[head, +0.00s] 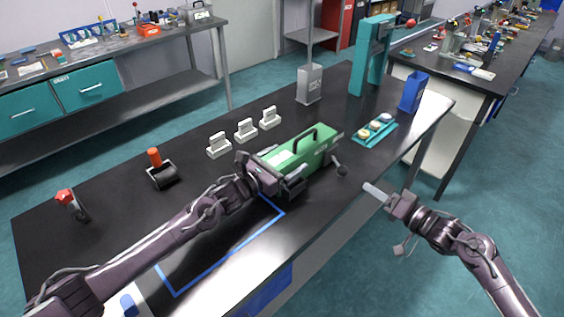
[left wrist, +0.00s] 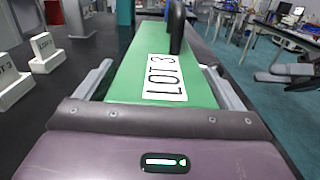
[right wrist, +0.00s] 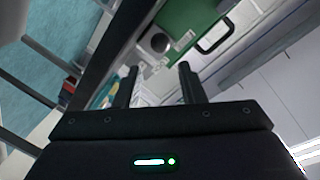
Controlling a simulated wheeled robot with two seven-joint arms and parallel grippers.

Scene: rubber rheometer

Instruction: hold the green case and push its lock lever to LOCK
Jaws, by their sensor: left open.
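The green case (head: 318,149) lies on the dark bench with a black handle on top; its label reads LOT 3 in the left wrist view (left wrist: 125,78). A grey lever with a round knob (head: 342,170), apparently the lock lever, sticks out at the case's right end. My left gripper (head: 279,172) is open at the case's left end, one finger along each side; contact is unclear. My right gripper (head: 369,188) is open and empty, right of the lever, beyond the bench's front edge.
White lot blocks (head: 246,130) stand behind the case. A tray of small round pieces (head: 374,131), a blue bin (head: 412,92) and a teal frame (head: 369,55) are at the right. An orange-handled roller (head: 160,170) is at the left. A blue outline (head: 230,250) marks the front.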

